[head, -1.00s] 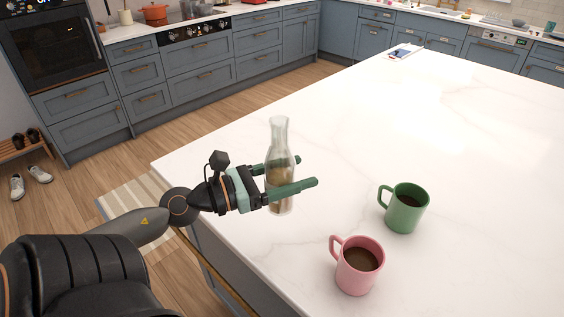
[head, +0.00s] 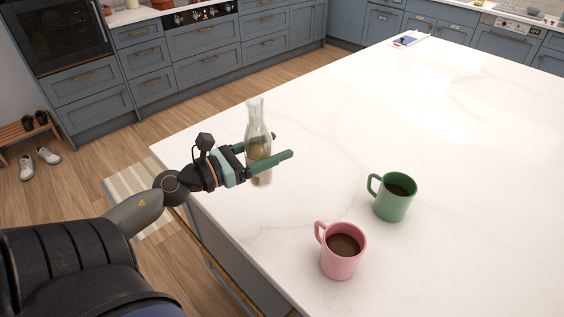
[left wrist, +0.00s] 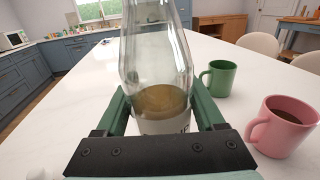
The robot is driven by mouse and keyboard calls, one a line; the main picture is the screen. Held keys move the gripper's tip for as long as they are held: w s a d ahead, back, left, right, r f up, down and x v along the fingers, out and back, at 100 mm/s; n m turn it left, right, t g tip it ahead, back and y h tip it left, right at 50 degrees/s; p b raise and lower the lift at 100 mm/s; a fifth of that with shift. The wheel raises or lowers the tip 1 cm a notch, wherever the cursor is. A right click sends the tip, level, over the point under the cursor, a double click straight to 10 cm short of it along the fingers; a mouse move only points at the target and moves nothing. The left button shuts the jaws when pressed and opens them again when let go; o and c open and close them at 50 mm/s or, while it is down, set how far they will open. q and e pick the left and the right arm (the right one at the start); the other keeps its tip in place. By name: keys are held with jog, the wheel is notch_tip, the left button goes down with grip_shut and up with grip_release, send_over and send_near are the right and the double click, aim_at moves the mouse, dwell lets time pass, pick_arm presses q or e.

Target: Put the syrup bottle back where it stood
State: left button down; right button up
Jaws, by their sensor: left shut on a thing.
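The syrup bottle (head: 258,124) is clear glass with amber-brown liquid low inside. It is upright at the near left of the white island top. My left gripper (head: 271,150) is shut on it, with one green finger on each side. In the left wrist view the bottle (left wrist: 158,50) fills the middle, and the gripper fingers flank its lower part. The bottle's base is partly hidden there by the gripper body. I cannot tell whether the base touches the island top. My right gripper is not in view.
A green mug (head: 394,203) and a pink mug (head: 341,257), both holding dark drink, stand to the right of the bottle on the island top (head: 350,120). A small flat item (head: 409,39) lies at the far corner.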

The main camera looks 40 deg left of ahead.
pick_arm(q)
jog(key=shift+w+a+f+b, duration=0.3)
jog(key=shift+w+f+b, duration=0.25)
jog(key=shift+w+f, duration=0.75)
jog(key=shift+w+a+f+b, duration=0.35)
jog(key=shift+w+f+b, duration=0.25)
jog(key=shift+f, duration=1.25)
jog(key=shift+w+a+f+b, duration=0.3)
jog(key=shift+w+f+b, duration=0.2)
jog(key=shift+w+f, duration=0.8)
jog(key=shift+s+f, duration=0.25)
jog(key=shift+f, duration=0.1)
jog(key=shift+c, duration=2.2)
grip_release()
jog(key=shift+f, duration=0.2)
jog(key=o, duration=0.4)
jog(key=shift+r, duration=0.1)
jog(key=shift+o, duration=0.2)
